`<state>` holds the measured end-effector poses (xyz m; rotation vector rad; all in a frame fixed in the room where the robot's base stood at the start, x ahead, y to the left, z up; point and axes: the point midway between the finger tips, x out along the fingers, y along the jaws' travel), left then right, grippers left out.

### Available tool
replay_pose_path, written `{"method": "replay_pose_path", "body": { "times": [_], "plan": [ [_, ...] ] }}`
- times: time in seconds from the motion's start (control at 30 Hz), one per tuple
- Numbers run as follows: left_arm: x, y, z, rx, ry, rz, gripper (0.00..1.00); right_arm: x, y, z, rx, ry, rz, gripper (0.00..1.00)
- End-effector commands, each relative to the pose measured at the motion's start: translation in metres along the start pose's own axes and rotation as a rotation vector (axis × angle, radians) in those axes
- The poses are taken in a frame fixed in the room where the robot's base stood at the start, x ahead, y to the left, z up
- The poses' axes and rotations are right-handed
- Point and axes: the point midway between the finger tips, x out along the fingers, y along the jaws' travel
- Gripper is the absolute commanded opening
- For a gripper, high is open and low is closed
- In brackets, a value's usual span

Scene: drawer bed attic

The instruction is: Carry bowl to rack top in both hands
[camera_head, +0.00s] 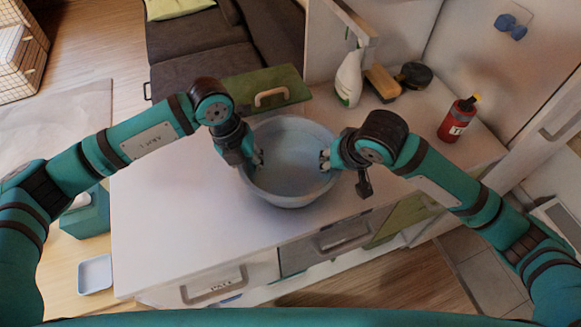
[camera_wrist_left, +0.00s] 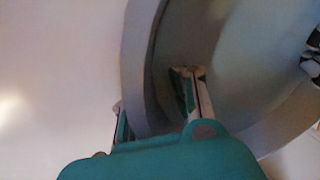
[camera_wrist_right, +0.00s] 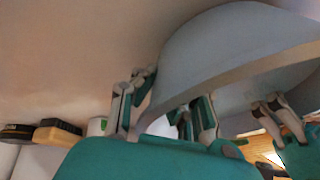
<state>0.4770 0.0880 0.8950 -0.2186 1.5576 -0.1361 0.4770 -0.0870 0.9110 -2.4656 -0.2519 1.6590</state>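The light grey-blue bowl (camera_head: 291,187) is upright and empty near the front edge of the white counter top. I cannot tell whether its base touches the counter. My left gripper (camera_head: 257,157) is at the bowl's left rim, one finger inside and one outside the wall, as the left wrist view (camera_wrist_left: 155,112) shows. My right gripper (camera_head: 326,159) straddles the right rim the same way, seen in the right wrist view (camera_wrist_right: 165,108). Both appear closed on the wall, though finger contact is partly hidden. No rack top can be made out with certainty.
On the white counter (camera_head: 165,205) a spray bottle (camera_head: 348,80), a brush (camera_head: 382,82), a dark round item (camera_head: 415,75) and a red bottle (camera_head: 457,120) stand behind and right. A green panel with a handle (camera_head: 270,98) is behind the bowl. The counter's left part is clear.

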Motion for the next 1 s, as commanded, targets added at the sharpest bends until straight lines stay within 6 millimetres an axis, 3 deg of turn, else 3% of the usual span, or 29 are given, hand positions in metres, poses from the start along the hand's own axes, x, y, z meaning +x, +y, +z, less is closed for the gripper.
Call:
{"method": "replay_pose_path", "body": {
  "times": [0.57,1.0],
  "plan": [
    [-0.004,-0.002,0.0,0.001,-0.001,-0.003,0.0,-0.004,-0.002,-0.002,-0.001,0.001,-0.004,0.0],
    [-0.045,-0.011,0.0,0.001,-0.001,-0.003,0.0,-0.042,-0.012,-0.017,-0.001,0.0,-0.004,0.0]
  ]
}}
